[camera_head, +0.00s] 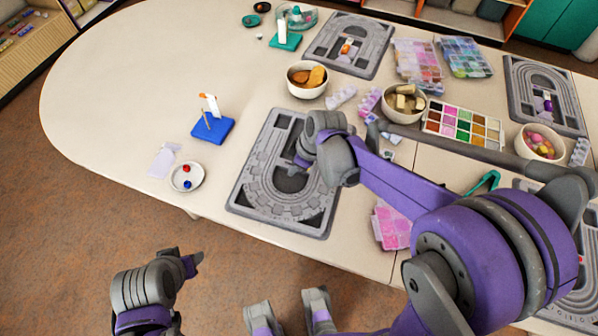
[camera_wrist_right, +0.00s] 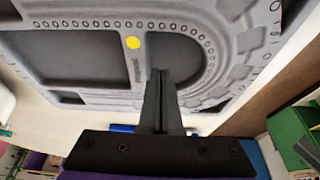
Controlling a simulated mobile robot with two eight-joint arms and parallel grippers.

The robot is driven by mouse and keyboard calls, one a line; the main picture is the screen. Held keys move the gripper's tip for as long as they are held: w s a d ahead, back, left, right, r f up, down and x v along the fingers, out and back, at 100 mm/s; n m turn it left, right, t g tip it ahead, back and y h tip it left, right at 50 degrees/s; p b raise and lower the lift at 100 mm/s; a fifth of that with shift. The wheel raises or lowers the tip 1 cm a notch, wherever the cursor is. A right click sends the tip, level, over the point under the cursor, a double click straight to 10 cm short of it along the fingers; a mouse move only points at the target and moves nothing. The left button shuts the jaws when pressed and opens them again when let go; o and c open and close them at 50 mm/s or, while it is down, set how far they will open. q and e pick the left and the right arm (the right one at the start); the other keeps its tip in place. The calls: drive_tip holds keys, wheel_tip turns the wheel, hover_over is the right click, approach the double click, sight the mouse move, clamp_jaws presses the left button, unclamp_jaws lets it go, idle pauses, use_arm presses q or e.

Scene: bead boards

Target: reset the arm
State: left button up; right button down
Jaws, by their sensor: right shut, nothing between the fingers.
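My right gripper (camera_head: 303,160) is over the grey bead board (camera_head: 249,196) in the middle of the table in the head view; its wrist hides part of the board. In the right wrist view its fingers (camera_wrist_right: 159,76) are shut together with nothing between them.
Left of the board are a white dish (camera_head: 199,179) with a red and a blue bead, and a blue stand (camera_head: 213,130). Bowls (camera_head: 294,88), bead boxes (camera_head: 418,85) and a paint-like tray (camera_head: 430,125) crowd the back and right. The table's left end (camera_head: 110,90) is clear.

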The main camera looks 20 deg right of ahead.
drive_tip(key=p+v, duration=0.1)
drive_tip(key=v, duration=0.7)
drive_tip(key=shift+s+d+r, duration=0.2)
drive_tip(key=shift+s+d, duration=0.05)
drive_tip(key=s+d+r+m+t+h+p, duration=0.1)
drive_tip(key=s+d+r+m+p, duration=0.1)
drive_tip(key=s+m, duration=0.3)
drive_tip(key=s+d+r+m+t+h+p, duration=0.2)
drive_tip(key=s+r+m+p, duration=0.1)
drive_tip(key=s, duration=0.7)
drive_tip(key=m+p, duration=0.1)
drive_tip(key=m, duration=0.1)
drive_tip(key=shift+r+m, duration=0.2)
drive_tip(key=shift+m, duration=0.2)
drive_tip(key=shift+f, duration=0.15)
